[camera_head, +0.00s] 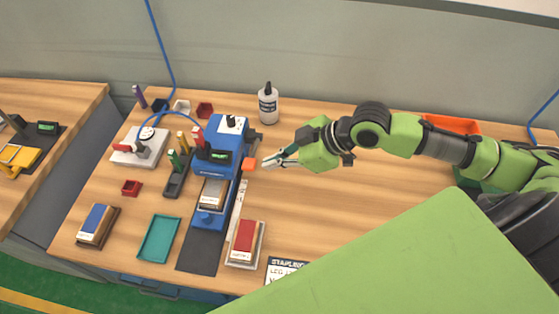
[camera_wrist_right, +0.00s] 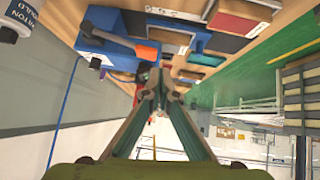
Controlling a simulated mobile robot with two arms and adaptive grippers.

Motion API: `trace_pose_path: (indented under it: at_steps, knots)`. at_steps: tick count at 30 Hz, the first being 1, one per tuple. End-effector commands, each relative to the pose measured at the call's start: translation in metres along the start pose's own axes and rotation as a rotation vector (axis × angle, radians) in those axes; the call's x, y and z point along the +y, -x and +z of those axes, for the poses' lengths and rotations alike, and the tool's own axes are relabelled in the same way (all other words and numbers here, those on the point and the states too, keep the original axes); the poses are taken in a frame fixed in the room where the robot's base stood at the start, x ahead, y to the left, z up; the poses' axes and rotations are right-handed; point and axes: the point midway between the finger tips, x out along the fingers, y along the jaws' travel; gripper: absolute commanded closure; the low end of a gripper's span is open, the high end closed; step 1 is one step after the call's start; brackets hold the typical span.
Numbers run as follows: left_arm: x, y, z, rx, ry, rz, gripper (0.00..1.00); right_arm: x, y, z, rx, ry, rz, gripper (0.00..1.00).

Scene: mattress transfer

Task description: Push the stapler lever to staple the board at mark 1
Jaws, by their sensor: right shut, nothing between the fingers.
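The blue stapler (camera_head: 224,140) stands on the table left of centre, with a small green-lit display on its front. Its lever ends in an orange tip (camera_head: 249,164) on its right side, which also shows in the right wrist view (camera_wrist_right: 146,52). A board with a pale top (camera_head: 212,194) lies on the blue bed in front of the stapler head. Any mark 1 on it is too small to make out. My right gripper (camera_head: 268,163) is shut and empty, its fingertips close to the right of the orange tip. I cannot tell whether they touch. My left gripper is out of view.
A red-topped block (camera_head: 245,239) and a teal tray (camera_head: 159,238) lie in front. A blue-topped block (camera_head: 97,224) is at the left. A white bottle (camera_head: 268,104) stands behind the stapler. An orange bin (camera_head: 452,125) is at the back right.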

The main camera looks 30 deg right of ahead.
Motion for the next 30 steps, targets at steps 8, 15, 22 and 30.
trace_pose_path:
  at_steps: [8,15,22,30]
  knots:
    - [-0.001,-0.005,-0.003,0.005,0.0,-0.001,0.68,-0.002,0.02,0.001,-0.001,-0.001,0.0,1.0]
    - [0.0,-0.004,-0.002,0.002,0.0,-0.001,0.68,-0.002,0.022,-0.001,0.001,-0.001,0.0,1.0]
    - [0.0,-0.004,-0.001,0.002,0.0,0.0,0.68,-0.002,0.022,-0.001,0.001,-0.001,0.0,1.0]
    - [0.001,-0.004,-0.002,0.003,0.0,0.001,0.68,-0.003,0.022,-0.001,0.001,-0.001,0.0,1.0]
